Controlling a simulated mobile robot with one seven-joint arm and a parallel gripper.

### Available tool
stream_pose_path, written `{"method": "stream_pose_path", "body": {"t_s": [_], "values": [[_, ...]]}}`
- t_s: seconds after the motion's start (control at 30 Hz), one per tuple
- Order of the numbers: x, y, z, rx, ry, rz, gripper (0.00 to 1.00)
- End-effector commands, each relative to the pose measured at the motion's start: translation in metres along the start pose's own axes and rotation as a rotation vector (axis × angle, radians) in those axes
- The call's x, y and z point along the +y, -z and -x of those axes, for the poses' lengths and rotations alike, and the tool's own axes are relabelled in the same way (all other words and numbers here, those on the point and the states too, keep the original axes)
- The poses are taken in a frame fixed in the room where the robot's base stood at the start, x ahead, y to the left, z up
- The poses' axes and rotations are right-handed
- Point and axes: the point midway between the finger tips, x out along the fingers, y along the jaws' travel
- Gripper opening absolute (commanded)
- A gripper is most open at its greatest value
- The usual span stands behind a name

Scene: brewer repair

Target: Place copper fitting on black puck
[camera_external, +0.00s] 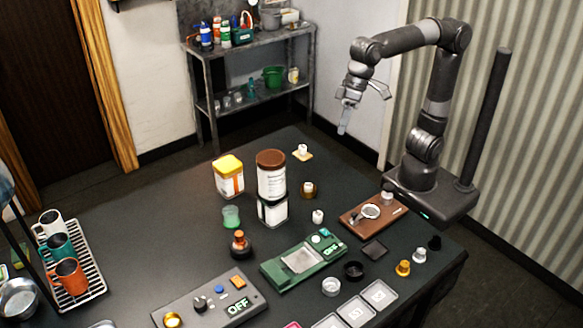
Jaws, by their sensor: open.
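My gripper (365,114) is open and empty, with its fingers spread, high above the back right of the dark table. A small orange-gold fitting (403,268) stands at the table's right front; it may be the copper fitting. A round black puck-like piece (353,271) lies to its left, apart from it. Another copper-coloured piece (239,240) sits on a dark round base left of the green scale. A small black piece (434,243) stands near the right edge. Which of these the task names is hard to tell at this size.
A green scale (275,273), a brown board (351,222) and a grey control panel (205,308) stand on the table. Tall jars (271,176) stand further back. A mug rack (98,268) is at the left. The table's left middle is clear.

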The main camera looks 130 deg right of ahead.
Motion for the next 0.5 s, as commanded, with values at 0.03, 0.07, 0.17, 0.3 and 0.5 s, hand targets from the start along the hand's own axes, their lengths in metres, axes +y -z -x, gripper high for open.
{"method": "stream_pose_path", "body": {"t_s": [0.03, 0.07, 0.17, 0.3, 0.5], "values": [[0.015, -0.016, 0.003, 0.009, 0.008, 0.07, 0.52], [0.024, -0.025, 0.002, 0.015, 0.011, 0.115, 0.52], [0.052, -0.053, -0.001, 0.036, 0.02, 0.263, 0.52], [0.093, -0.092, -0.011, 0.068, 0.026, 0.474, 0.52], [0.142, -0.137, -0.034, 0.109, 0.025, 0.73, 0.52]]}}
